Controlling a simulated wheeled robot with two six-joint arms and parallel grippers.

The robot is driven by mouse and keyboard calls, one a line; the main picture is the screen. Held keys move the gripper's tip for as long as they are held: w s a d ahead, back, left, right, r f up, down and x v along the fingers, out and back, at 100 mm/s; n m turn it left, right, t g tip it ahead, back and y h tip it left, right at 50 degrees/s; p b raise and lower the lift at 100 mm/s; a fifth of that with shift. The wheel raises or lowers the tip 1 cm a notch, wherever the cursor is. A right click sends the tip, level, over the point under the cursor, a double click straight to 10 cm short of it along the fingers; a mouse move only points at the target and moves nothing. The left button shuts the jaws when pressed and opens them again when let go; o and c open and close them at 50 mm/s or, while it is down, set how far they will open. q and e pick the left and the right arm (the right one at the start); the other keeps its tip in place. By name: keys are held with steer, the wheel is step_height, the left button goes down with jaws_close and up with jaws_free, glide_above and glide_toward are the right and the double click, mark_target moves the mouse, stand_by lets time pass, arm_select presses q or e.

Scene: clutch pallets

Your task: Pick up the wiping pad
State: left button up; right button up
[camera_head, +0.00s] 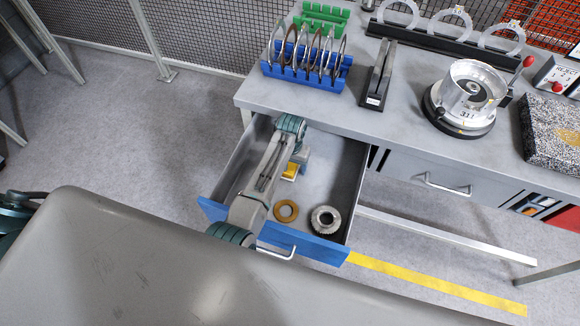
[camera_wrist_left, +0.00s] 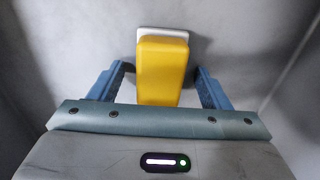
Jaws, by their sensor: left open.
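The wiping pad, a yellow block with a white base, lies in the open drawer, partly hidden by my arm in the head view (camera_head: 290,172). In the left wrist view the pad (camera_wrist_left: 162,72) stands between the two blue fingers. My left gripper (camera_head: 297,163) reaches down into the drawer at the pad. In the left wrist view the gripper (camera_wrist_left: 163,80) is open, with a finger on each side of the pad and a visible gap at each side. My right gripper is not in view.
The drawer (camera_head: 357,185) also holds a tan ring (camera_head: 286,210) and a dark-and-silver gear-like part (camera_head: 325,219) near its blue front. Its walls stand close around my arm. The workbench (camera_head: 400,115) above carries a blue rack of discs (camera_head: 305,75) and a round metal fixture (camera_head: 468,95).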

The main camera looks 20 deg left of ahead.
arm_select(q)
steer(key=c, duration=1.1)
step_height(320, 180, up, 10)
steer(key=shift+r+b, duration=0.1)
steer(key=shift+b, duration=0.75)
